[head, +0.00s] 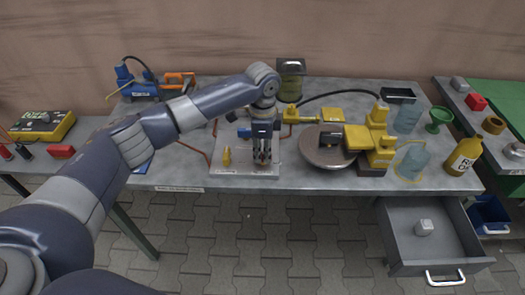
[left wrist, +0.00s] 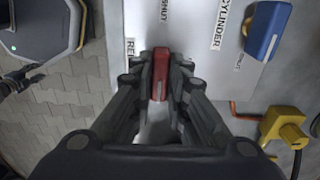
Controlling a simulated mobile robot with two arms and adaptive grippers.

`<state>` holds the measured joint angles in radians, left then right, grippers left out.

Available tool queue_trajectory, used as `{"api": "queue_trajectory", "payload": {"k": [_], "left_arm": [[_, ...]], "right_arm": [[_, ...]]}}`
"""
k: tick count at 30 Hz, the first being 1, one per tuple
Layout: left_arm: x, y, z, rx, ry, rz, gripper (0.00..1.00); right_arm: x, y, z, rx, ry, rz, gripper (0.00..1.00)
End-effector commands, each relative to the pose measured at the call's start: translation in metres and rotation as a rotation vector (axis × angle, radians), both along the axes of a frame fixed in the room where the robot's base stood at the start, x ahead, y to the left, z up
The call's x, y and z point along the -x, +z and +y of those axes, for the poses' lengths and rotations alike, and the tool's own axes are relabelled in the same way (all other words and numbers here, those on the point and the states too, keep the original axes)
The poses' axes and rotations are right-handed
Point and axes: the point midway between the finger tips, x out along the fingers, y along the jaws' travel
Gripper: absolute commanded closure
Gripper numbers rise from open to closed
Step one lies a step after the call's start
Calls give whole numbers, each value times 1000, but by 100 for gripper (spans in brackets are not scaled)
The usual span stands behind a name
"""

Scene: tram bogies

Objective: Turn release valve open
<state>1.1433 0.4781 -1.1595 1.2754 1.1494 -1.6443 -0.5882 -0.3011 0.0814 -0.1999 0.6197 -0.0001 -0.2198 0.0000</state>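My left gripper (head: 262,160) points down over the light panel (head: 232,178) on the workbench. In the left wrist view its fingers (left wrist: 160,62) are on either side of a red handle (left wrist: 160,75), beside a partly hidden label starting "REL". The fingertips are very near the handle; whether they press on it I cannot tell. A blue handle (left wrist: 266,28) is on the same panel, to the right, near a "CYLINDER" label (left wrist: 222,25) and a "SHUT" mark. The red handle is mostly hidden by the gripper in the head view. My right gripper is not in view.
A round metal disc (head: 318,158) and yellow equipment (head: 378,140) stand right of the panel. An open drawer (head: 460,235) juts out at the front right. A blue tool (head: 140,85) lies at the back left.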

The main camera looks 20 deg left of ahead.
Motion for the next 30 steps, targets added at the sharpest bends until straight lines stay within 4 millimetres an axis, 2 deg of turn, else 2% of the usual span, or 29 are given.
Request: {"api": "queue_trajectory", "payload": {"k": [5, 11, 17, 30], "left_arm": [[0, 1, 0, 0, 5, 1, 100], [1, 3, 0, 0, 55, 4, 100], [1, 7, -1, 1, 178, 5, 100], [2, 6, -2, 1, 585, 6, 100]], "right_arm": [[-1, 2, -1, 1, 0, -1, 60], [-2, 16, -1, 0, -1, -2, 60], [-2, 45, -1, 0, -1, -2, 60], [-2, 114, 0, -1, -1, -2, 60]]}}
